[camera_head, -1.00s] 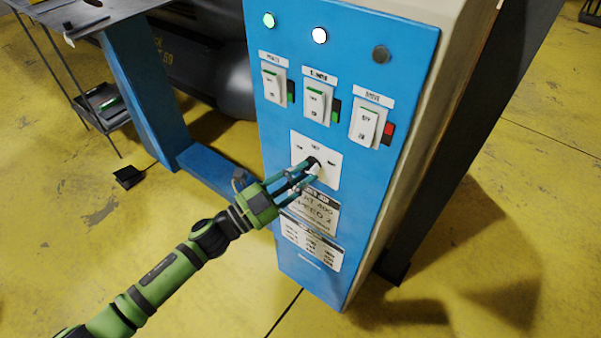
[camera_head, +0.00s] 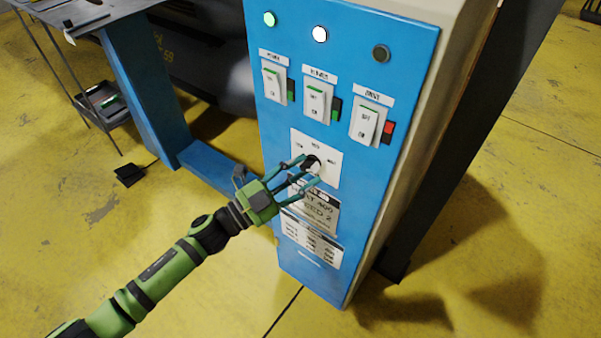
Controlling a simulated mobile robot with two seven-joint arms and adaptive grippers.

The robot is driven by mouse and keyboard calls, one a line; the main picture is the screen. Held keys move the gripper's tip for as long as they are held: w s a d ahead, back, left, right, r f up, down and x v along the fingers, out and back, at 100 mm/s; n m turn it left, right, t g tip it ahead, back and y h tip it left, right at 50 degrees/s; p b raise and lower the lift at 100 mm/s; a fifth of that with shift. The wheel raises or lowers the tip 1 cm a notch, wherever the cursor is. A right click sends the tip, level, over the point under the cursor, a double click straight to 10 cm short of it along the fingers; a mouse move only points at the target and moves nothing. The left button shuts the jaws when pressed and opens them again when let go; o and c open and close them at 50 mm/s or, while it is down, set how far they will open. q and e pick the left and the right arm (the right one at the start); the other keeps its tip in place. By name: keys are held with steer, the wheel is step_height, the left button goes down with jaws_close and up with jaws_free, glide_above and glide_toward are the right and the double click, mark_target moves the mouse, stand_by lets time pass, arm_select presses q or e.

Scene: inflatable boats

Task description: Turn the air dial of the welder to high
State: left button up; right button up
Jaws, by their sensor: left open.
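The welder's blue control panel (camera_head: 268,130) stands upright in the middle of the head view. A white dial plate (camera_head: 332,160) carries the black air dial (camera_head: 310,163) and small position labels above it. The dial's exact pointing is hard to read, as the fingers partly cover it. Whether the fingers touch the dial I cannot tell. My right gripper does not show.
Above the dial are three rocker switches, the right one (camera_head: 367,124) with a red light beside it. Three round lamps line the top; the left is green, the middle white, the right dark. A blue post (camera_head: 145,90) stands at left. Yellow floor is clear at front left.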

arm_select(q)
steer(key=v, duration=1.2)
